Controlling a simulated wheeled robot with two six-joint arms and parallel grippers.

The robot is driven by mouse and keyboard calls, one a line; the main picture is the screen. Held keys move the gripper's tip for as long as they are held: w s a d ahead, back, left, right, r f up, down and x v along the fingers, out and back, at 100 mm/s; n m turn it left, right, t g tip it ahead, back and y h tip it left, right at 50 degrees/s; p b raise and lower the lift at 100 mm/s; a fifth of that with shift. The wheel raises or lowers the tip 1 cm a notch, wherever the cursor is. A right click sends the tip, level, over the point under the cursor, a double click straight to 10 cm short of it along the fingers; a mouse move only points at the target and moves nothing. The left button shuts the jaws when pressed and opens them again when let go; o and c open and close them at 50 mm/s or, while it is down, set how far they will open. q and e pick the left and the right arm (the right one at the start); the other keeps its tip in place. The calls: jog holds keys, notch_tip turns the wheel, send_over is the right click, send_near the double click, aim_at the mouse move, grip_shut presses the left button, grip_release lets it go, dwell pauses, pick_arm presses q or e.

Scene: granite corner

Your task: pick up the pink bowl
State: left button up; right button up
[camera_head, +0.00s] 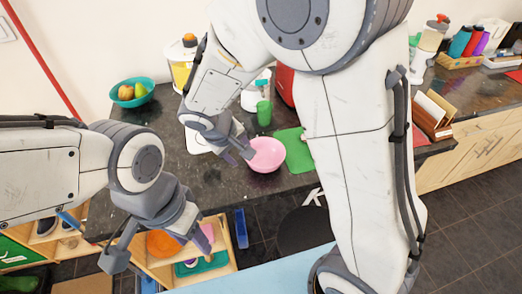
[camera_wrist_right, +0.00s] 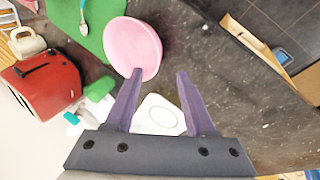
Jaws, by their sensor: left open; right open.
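The pink bowl (camera_head: 267,155) sits on the dark granite counter (camera_head: 215,180), close to its front edge. It also shows in the right wrist view (camera_wrist_right: 132,45). My right gripper (camera_head: 238,152) is open beside the bowl's left side. In the wrist view its left fingertip (camera_wrist_right: 159,75) overlaps the bowl's rim, and the right finger is apart from it. I cannot tell whether the fingertip touches the bowl. My left gripper (camera_head: 158,252) is open and empty, in front of the counter's edge and over the open shelf area.
A green board (camera_head: 296,150) lies right next to the bowl. A teal fruit bowl (camera_head: 133,93) is at the back left. The counter left of the bowl is mostly clear.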

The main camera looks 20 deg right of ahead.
aim_at(249, 163)
jog(key=x, duration=1.1)
jog(key=shift+w+r+p, duration=0.1)
jog(key=shift+w+p, duration=0.2)
jog(key=c, duration=0.8)
grip_shut()
jog(key=shift+s, duration=0.1)
